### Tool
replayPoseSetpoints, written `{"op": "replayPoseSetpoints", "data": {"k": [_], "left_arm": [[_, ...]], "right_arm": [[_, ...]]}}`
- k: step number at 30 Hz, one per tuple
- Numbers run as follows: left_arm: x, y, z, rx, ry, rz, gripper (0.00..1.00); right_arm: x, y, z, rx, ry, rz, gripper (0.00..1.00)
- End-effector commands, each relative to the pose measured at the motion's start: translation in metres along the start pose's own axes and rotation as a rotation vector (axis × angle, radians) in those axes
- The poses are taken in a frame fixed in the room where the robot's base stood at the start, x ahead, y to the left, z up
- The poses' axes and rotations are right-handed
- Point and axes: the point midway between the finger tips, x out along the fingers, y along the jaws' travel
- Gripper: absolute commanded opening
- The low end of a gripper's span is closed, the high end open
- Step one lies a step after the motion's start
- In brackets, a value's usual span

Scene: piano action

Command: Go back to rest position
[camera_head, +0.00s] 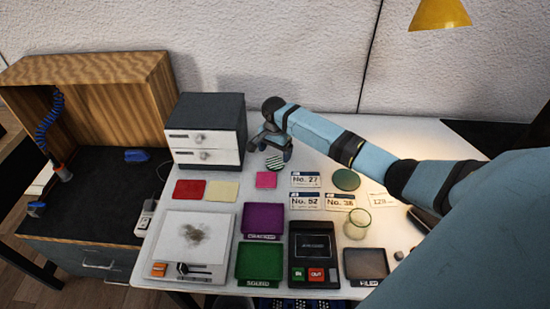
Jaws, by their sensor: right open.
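My right gripper (271,148) is at the end of the blue arm that comes in from the right. It is open, with its fingers pointing down over the back of the white table (390,235), just right of the drawer box. Nothing shows between its fingers. A green striped disc (275,163) lies just below the fingers; I cannot tell whether they touch it. My left gripper is not in view.
The drawer box (210,105) stands at the back left. Number cards (305,179), a green disc (346,180), a glass (357,223), trays (262,221) and a device with IN and OUT buttons (313,252) cover much of the table. A yellow lamp (440,14) hangs above right.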

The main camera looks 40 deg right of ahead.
Motion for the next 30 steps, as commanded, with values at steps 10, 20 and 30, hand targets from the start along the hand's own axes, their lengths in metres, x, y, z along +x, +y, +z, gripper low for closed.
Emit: {"op": "replayPoseSetpoints", "data": {"k": [10,20,30], "left_arm": [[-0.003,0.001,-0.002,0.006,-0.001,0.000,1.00],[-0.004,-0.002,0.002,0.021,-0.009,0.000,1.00],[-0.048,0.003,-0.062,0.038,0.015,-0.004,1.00]], "right_arm": [[-0.064,0.000,0.000,0.000,0.001,-0.001,0.89],[-0.073,0.000,0.000,0.000,0.000,0.001,0.89],[-0.153,0.000,-0.001,0.000,0.001,0.000,0.89]]}}
